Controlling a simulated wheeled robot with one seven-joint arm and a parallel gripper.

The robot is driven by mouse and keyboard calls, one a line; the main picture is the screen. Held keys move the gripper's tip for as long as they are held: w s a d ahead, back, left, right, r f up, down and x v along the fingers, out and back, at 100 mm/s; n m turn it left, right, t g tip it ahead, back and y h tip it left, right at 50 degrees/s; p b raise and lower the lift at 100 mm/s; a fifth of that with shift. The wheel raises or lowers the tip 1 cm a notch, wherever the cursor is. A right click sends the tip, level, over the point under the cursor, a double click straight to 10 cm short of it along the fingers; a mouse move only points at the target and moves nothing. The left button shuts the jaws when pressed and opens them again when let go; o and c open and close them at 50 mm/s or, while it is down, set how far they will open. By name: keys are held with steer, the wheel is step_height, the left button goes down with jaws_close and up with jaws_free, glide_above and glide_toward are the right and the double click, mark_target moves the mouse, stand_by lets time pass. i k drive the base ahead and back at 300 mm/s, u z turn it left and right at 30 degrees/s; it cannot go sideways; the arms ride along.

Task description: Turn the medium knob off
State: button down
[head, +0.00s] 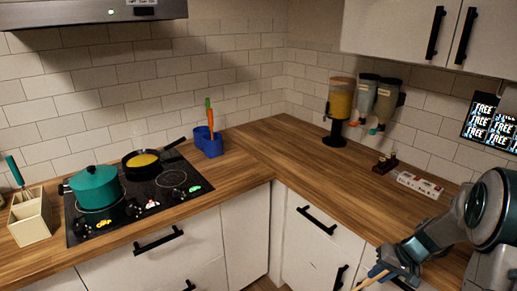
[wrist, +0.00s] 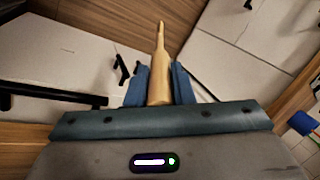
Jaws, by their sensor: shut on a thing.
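The black cooktop (head: 178,197) lies in the left counter. Small dark knobs (head: 133,208) sit along its front edge, with glowing yellow, red-white and green marks beside them. Which one is the medium knob, and how it is turned, is too small to tell. My gripper (head: 378,275) is at the lower right of the head view, far from the cooktop, in front of the right cabinets. In the wrist view my gripper (wrist: 158,82) is shut on a tapered wooden stick (wrist: 159,50), which points away from it.
A teal pot (head: 95,188) and a black pan (head: 145,160) with yellow contents stand on the cooktop. A beige utensil box (head: 30,218) is left of it, a blue holder (head: 208,143) right of it. The wooden counter (head: 265,140) between is clear.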

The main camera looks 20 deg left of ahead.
mark_target(131, 211)
steer(key=u, duration=0.1)
steer(key=i, duration=0.8)
steer(key=u, duration=1.05)
steer(key=i, duration=0.55)
steer(key=u, duration=0.65)
